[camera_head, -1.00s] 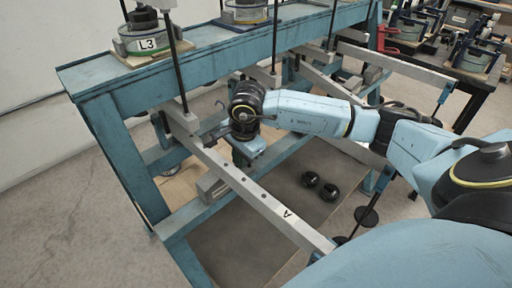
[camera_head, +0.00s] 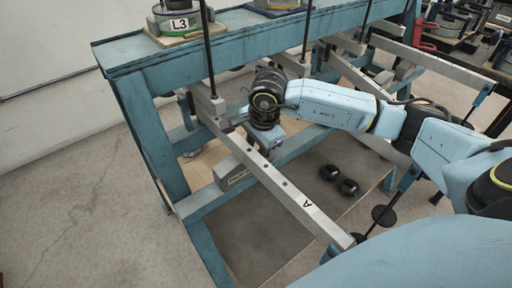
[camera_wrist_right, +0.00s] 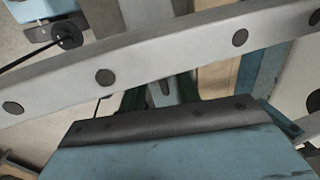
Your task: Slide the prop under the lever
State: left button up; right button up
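The lever (camera_head: 285,186) is a long grey bar with dark bolt holes and an "A" near its front end. It also crosses the right wrist view (camera_wrist_right: 150,62). A grey block (camera_head: 237,173), which looks like the prop, sits beside the lever's left side, near the blue cross rail; part of it is hidden by the lever. My right gripper (camera_head: 268,150) points down just right of the lever, its tips hidden in the head view. In the right wrist view its dark fingers (camera_wrist_right: 160,98) reach past the lever, with something greyish between them; whether they grip it is unclear. My left gripper is out of view.
The blue frame (camera_head: 150,140) stands around the levers, with a beam above and thin black rods hanging down. Two black round weights (camera_head: 338,180) lie on the dark board (camera_head: 260,225) right of the lever. More levers and a bench stand farther back right.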

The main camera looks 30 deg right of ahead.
notch_tip(320, 180, up, 13)
jog(key=s, duration=0.2)
jog(key=shift+s+f+p, duration=0.2)
jog(key=shift+s+p, duration=0.05)
jog(key=shift+p, duration=0.15)
jog(key=shift+d, duration=0.1)
